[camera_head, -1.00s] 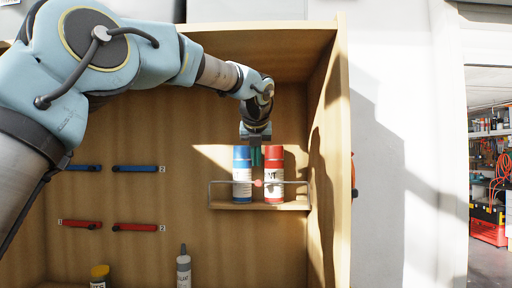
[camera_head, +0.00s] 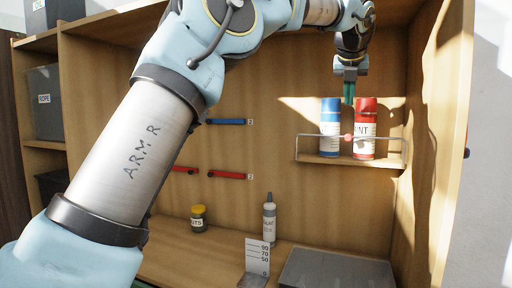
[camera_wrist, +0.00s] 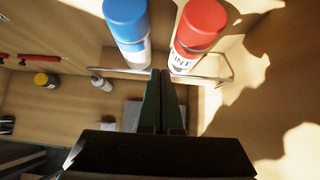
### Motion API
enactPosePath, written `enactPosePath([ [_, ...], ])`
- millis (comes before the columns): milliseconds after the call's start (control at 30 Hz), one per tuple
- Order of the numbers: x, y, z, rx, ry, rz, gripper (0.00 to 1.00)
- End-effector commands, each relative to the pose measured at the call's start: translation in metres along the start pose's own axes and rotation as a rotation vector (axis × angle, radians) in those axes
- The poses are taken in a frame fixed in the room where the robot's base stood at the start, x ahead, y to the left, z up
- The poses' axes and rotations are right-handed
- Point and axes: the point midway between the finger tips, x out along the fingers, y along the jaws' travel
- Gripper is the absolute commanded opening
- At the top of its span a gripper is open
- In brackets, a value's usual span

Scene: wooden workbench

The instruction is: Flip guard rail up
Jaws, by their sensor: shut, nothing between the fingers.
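The guard rail (camera_head: 313,135) is a thin grey wire frame with a pink knob (camera_head: 348,137). It stands raised above the front edge of the small shelf (camera_head: 345,161) and crosses in front of a blue can (camera_head: 330,118) and a red can (camera_head: 366,118). My gripper (camera_head: 348,101) is shut and empty, its green fingers pointing down near the can tops, above the knob. In the wrist view the closed fingertips (camera_wrist: 159,74) appear between the blue can (camera_wrist: 127,22) and the red can (camera_wrist: 200,24), hiding the middle of the rail (camera_wrist: 212,78).
A grey-white bottle (camera_head: 269,222) and a yellow-lidded jar (camera_head: 199,218) stand on the bench below. A measuring plate (camera_head: 258,258) and a grey box (camera_head: 335,270) are in front. Blue and red handles (camera_head: 226,122) line the back wall. The cabinet's right wall (camera_head: 430,150) is close.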

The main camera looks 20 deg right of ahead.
Motion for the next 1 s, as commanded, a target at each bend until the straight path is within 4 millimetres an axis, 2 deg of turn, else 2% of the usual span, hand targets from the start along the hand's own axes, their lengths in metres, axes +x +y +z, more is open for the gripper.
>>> enactPosePath([
  [167,0.007,0.010,-0.006,-0.049,0.012,0.011,0.00],
  [267,0.026,0.038,-0.026,-0.197,0.043,0.043,0.00],
  [367,0.053,0.086,-0.061,-0.456,0.088,0.100,0.00],
  [500,0.084,0.161,-0.125,-0.884,0.137,0.204,0.00],
  [567,0.093,0.192,-0.156,-1.068,0.149,0.254,0.00],
  [700,0.103,0.259,-0.232,-1.507,0.152,0.384,0.00],
  [867,0.098,0.324,-0.330,-2.028,0.105,0.555,0.00],
  [1000,0.082,0.365,-0.422,-2.498,0.005,0.722,0.00],
])
